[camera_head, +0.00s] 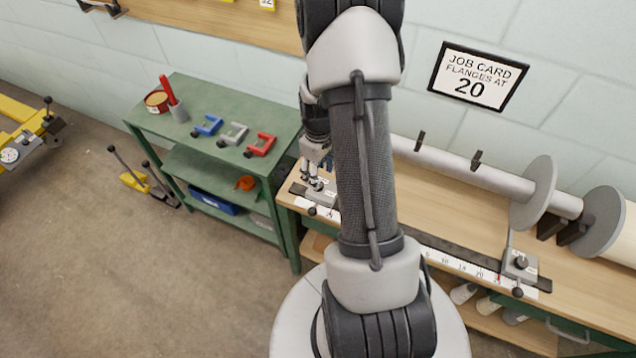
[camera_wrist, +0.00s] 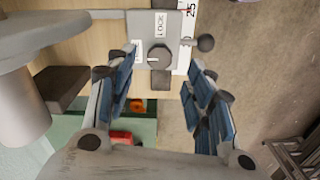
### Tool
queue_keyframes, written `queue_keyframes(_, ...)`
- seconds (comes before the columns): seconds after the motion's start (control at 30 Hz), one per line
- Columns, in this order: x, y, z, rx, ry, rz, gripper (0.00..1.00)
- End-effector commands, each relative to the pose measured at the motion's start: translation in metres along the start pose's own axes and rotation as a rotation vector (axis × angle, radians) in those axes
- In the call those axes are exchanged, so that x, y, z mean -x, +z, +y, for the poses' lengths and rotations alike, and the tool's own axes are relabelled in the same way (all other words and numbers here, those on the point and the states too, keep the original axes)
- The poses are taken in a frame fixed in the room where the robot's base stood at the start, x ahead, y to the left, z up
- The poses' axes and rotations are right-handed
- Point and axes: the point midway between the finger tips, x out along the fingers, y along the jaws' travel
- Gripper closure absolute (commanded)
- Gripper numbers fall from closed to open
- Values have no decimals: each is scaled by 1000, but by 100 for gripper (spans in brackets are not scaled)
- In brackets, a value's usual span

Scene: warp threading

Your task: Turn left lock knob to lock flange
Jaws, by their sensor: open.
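The left lock knob (camera_wrist: 159,57) is a dark round knob on a grey block (camera_wrist: 185,28) marked LOCK in the wrist view. My gripper (camera_wrist: 160,75) is open, its blue-padded fingers on either side of the knob and apart from it. A grey flange disc (camera_wrist: 50,28) stands at the upper left there. In the head view the left block (camera_head: 322,195) sits at the left end of the ruler rail, below my gripper (camera_head: 316,170). My arm hides the left flange there.
On the right, two flange discs (camera_head: 537,192) (camera_head: 604,228) and another lock block (camera_head: 521,264) stand by the bench (camera_head: 450,215). A green cart (camera_head: 215,95) with clamps stands left. A job card (camera_head: 478,76) reads flanges at 20.

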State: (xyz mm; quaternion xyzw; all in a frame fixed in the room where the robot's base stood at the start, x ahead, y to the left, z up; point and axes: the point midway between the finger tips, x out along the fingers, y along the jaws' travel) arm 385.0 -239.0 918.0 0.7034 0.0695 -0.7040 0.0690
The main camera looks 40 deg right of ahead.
Motion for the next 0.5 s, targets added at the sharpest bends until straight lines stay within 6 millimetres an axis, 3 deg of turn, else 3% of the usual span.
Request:
queue_keyframes(0.03,-13,0,0,0,-1,-1,52)
queue_keyframes(0.2,-37,0,0,0,-1,-1,52)
queue_keyframes(0.5,-49,-1,0,0,1,1,52)
